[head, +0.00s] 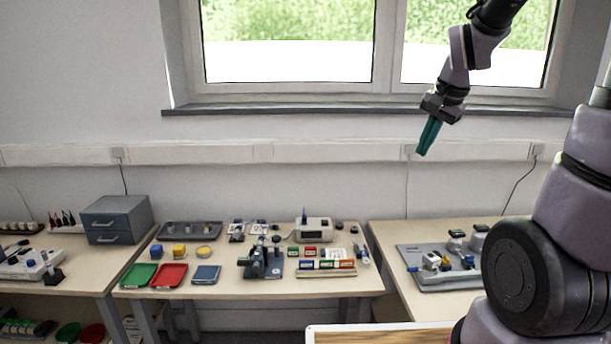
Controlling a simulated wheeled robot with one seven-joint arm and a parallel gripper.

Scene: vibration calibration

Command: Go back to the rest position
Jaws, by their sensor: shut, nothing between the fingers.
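My gripper (428,136) has teal fingers and hangs from my arm, pointing down, in the upper right of the head view. Its fingers are together with nothing between them. It is in the air in front of the wall and window, above the level of the tables and apart from everything on them. Part of my arm fills the right side of the view.
The middle table (225,287) holds a green tray (139,275), a red tray (169,276), a blue tray (206,274) and a dark device (262,259). A grey drawer box (117,220) stands left. A grey board (445,277) lies on the right table (393,243).

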